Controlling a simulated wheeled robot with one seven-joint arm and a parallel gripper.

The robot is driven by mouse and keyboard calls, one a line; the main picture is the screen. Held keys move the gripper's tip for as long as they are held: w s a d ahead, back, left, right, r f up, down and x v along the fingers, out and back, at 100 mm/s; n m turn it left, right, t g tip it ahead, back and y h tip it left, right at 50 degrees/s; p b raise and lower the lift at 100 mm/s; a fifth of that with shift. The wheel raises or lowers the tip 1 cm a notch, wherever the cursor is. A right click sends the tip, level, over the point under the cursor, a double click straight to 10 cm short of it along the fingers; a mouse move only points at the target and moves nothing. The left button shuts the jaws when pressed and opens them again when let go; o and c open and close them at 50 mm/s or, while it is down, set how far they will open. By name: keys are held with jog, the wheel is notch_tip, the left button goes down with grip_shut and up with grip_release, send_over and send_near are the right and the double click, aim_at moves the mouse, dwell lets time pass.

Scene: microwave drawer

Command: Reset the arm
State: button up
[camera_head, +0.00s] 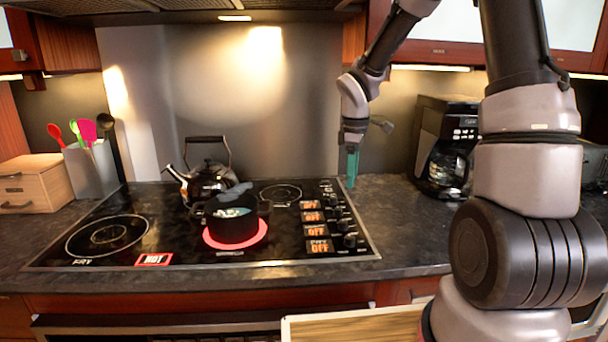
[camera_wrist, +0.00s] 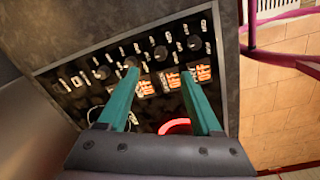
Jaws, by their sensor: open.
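My arm rises at the right of the head view, with my gripper (camera_head: 352,168) hanging above the right rear part of the stove (camera_head: 150,200). In the wrist view, the two teal fingers of my gripper (camera_wrist: 165,90) are spread apart with nothing between them. Beyond them are the stove's black knobs (camera_wrist: 161,53) and orange-lit displays. I cannot tell the exact height of the fingertips above the surface.
A black pot (camera_head: 232,228) stands on a glowing red burner (camera_head: 262,232), with a kettle (camera_head: 207,181) behind it. A coffee maker (camera_head: 446,150) stands right of my gripper. A utensil holder (camera_head: 92,169) and wooden box (camera_head: 36,184) are at left. Counter (camera_head: 410,235) is clear in front of the coffee maker.

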jog(key=s+d+r+m+t+y, duration=0.1)
jog(key=s+d+r+m+t, duration=0.1)
jog(key=s+r+m, duration=0.6)
jog(key=s+d+r+m+t+y, duration=0.1)
jog(key=s+r+m+t, duration=0.3)
jog(key=s+r+m, duration=0.5)
jog(key=s+d+r, duration=0.1)
jog(key=s+r, duration=0.3)
jog(key=shift+d+r+t, duration=0.2)
jog(key=shift+r+t, duration=0.1)
dwell(0.3)
